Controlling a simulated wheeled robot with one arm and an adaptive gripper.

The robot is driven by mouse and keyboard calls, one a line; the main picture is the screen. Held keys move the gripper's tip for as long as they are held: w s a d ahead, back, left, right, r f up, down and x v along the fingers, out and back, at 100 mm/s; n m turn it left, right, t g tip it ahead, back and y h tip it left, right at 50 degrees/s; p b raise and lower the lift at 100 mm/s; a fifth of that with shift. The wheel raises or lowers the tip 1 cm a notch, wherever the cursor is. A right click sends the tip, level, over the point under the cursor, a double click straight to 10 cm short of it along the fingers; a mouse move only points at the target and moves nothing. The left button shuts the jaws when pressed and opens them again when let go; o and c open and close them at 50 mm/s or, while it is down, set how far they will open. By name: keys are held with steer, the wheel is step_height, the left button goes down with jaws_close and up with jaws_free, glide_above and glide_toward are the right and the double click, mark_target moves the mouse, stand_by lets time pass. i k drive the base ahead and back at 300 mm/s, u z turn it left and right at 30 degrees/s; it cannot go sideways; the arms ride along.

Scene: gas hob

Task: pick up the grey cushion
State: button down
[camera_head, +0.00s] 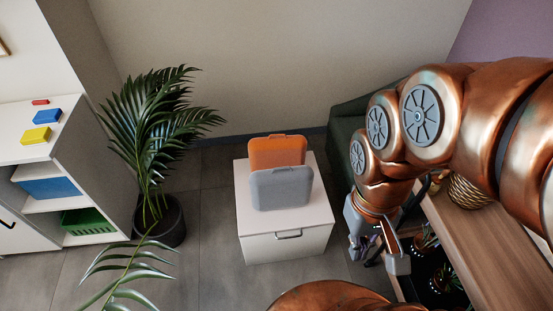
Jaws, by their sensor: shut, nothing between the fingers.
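The grey cushion (282,188) is a rounded, flat slab with a small tab on its top edge. It stands upright on top of the white cabinet (284,248), in front of an orange cushion (270,150) of similar shape. The orange one is partly hidden behind it. My gripper (381,256) hangs at the end of my copper-coloured arm, to the right of the cabinet and apart from the grey cushion. It is shut and holds nothing.
A potted palm (160,215) stands left of the cabinet, with another frond low in front. A white shelf (62,190) with coloured blocks is at far left. A wooden surface (480,235) and small plants lie right of my gripper. A dark green seat (343,135) is behind.

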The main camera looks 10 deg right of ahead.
mark_target(278, 188)
steer(key=u, duration=2.75)
steer(key=i, duration=1.6)
steer(key=z, duration=3.2)
